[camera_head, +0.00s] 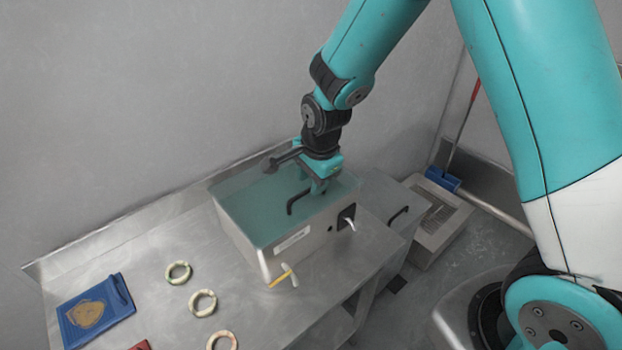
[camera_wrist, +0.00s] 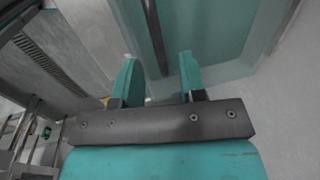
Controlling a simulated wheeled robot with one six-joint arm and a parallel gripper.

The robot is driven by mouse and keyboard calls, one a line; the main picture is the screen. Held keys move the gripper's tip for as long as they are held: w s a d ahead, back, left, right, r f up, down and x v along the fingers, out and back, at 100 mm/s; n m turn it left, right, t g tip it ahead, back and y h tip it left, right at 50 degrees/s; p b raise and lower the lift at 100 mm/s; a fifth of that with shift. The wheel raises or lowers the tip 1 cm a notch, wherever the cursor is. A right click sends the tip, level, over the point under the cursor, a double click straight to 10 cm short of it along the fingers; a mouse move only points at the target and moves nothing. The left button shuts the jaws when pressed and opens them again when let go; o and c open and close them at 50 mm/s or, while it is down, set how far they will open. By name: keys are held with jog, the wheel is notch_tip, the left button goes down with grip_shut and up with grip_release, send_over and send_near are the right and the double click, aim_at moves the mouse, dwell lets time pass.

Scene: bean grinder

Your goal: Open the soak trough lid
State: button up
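The soak trough (camera_head: 291,253) is a metal box on the bench with a translucent teal lid (camera_head: 255,205) lying shut across its top. A dark bar handle (camera_head: 291,204) stands on the lid near its front edge. My gripper (camera_head: 319,190) is over the right part of the lid, close to the handle's right end; whether it touches is unclear. In the wrist view my gripper (camera_wrist: 160,70) has its two teal fingers apart, with a dark bar (camera_wrist: 154,35), likely the handle, running ahead between them. Nothing is gripped. The lid (camera_wrist: 205,30) also shows there.
A yellow-handled valve (camera_head: 285,276) and a small spout (camera_head: 349,224) stick out of the trough's sides. A grey wall is close behind; a floor basin (camera_head: 437,240) stands right.

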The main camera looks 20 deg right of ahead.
jog(key=shift+w+a+f, duration=0.1)
jog(key=shift+w+f, duration=0.1)
jog(key=shift+f, duration=0.7)
jog(key=shift+c, duration=0.2)
grip_shut()
